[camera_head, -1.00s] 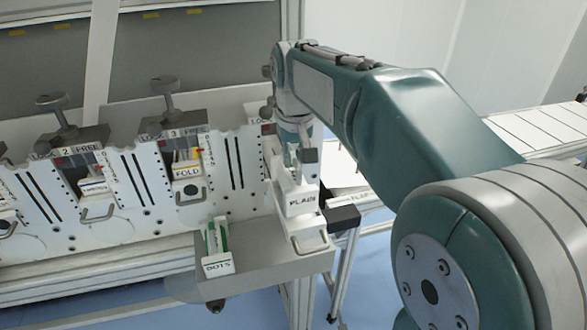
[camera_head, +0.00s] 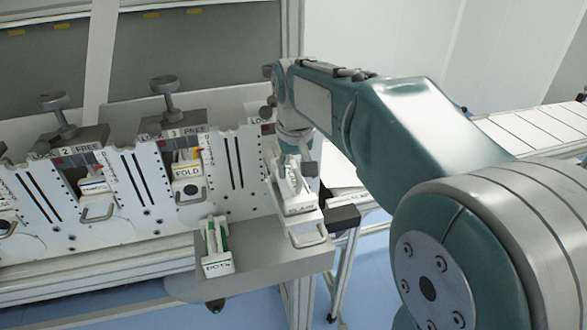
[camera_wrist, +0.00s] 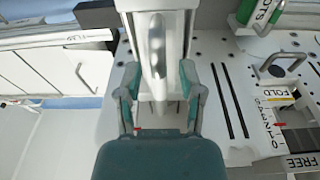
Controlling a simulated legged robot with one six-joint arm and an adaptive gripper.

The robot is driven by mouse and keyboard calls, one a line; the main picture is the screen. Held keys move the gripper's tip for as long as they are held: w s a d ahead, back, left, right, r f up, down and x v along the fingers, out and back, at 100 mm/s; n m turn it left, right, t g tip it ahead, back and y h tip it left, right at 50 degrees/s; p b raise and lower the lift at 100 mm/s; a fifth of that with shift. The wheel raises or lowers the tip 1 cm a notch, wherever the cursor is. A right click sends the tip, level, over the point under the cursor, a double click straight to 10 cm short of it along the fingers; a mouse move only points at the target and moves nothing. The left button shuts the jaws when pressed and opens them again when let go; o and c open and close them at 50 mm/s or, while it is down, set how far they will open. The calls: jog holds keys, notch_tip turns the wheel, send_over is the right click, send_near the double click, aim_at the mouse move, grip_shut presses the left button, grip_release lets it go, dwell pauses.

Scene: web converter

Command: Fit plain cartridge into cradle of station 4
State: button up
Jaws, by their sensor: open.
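My gripper (camera_head: 296,168) is open at the cartridge; in the wrist view the fingers (camera_wrist: 160,100) stand either side of the handle with gaps. Station 4's top is partly hidden by my arm, and how deep the cartridge sits cannot be told.
A DOTS cartridge (camera_head: 217,247) with green parts stands on a grey shelf (camera_head: 270,250) at the front. The FOLD cartridge (camera_head: 187,172) sits in station 3, and another (camera_head: 95,186) in station 2. Clamp knobs (camera_head: 164,86) rise above the stations. A white-topped table (camera_head: 535,128) stands right.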

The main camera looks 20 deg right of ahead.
notch_tip(320, 180, up, 11)
jog(key=s, duration=0.1)
jog(key=shift+s+r, duration=0.15)
jog(key=shift+s, duration=0.25)
jog(key=s+f+t, duration=0.4)
jog(key=s+f, duration=1.1)
jog(key=s, duration=0.4)
